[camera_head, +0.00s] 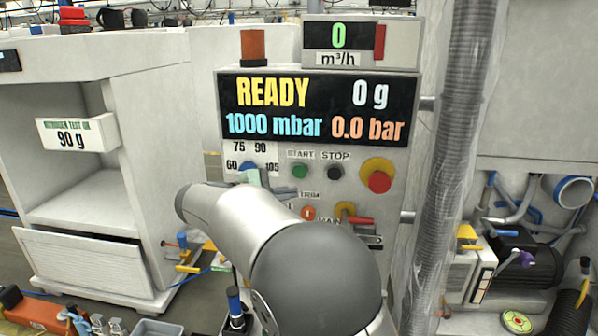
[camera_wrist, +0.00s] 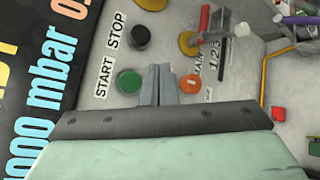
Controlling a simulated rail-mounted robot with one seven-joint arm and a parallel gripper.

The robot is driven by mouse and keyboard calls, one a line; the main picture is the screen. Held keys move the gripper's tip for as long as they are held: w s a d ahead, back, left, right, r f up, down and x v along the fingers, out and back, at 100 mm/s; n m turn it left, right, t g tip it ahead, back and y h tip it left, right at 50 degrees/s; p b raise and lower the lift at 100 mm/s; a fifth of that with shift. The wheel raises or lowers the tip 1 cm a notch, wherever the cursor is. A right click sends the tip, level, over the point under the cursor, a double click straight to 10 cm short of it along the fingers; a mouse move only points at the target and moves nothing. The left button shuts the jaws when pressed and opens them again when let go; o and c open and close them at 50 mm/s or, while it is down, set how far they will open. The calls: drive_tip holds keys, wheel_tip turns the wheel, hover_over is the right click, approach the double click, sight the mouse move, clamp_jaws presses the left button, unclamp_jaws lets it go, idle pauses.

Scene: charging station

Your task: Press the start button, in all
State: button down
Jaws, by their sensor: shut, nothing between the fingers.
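The green start button (camera_head: 300,171) sits on the grey panel under the START label, left of the black stop button (camera_head: 335,172). In the wrist view the start button (camera_wrist: 129,81) lies just left of my gripper (camera_wrist: 158,72), whose two fingers are shut together and empty. The fingertips lie in the picture between the green button and an orange button (camera_wrist: 190,86). I cannot tell whether they touch the panel. The stop button (camera_wrist: 140,37) shows above them. In the head view my arm hides most of the gripper. The display (camera_head: 318,108) reads READY, 0 g, 1000 mbar and 0.0 bar.
A red emergency button on yellow (camera_head: 379,180) is right of the stop button. A dial (camera_head: 250,168) is at left, and a red-handled valve (camera_head: 350,217) is lower on the panel. A corrugated hose (camera_head: 455,150) runs down the right side. A white cabinet (camera_head: 125,100) stands left.

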drive_tip(key=p, duration=0.4)
approach(306, 175)
drive_tip(key=shift+s+d+x, duration=0.1)
drive_tip(key=shift+s+x, duration=0.05)
drive_tip(key=shift+x, duration=0.65)
drive_tip(key=shift+s+d+x, duration=0.1)
drive_tip(key=shift+x, duration=0.7)
drive_tip(key=shift+s+d+x, duration=0.1)
drive_tip(key=shift+s+x, duration=0.05)
drive_tip(key=shift+x, duration=0.65)
drive_tip(key=shift+w+f, duration=0.1)
drive_tip(key=shift+w, duration=0.05)
drive_tip(key=shift+w, duration=0.3)
drive_tip(key=shift+w+d+p, duration=0.1)
drive_tip(key=shift+w+p, duration=0.35)
drive_tip(key=shift+s, duration=0.2)
idle(0.4)
drive_tip(key=shift+s+b, duration=0.65)
drive_tip(key=shift+s, duration=0.05)
drive_tip(key=shift+s+a+b, duration=0.2)
drive_tip(key=shift+s+b, duration=0.55)
drive_tip(key=shift+s, duration=0.5)
drive_tip(key=shift+s+a+b, duration=0.15)
drive_tip(key=shift+s+b, duration=0.55)
drive_tip(key=shift+s, duration=0.55)
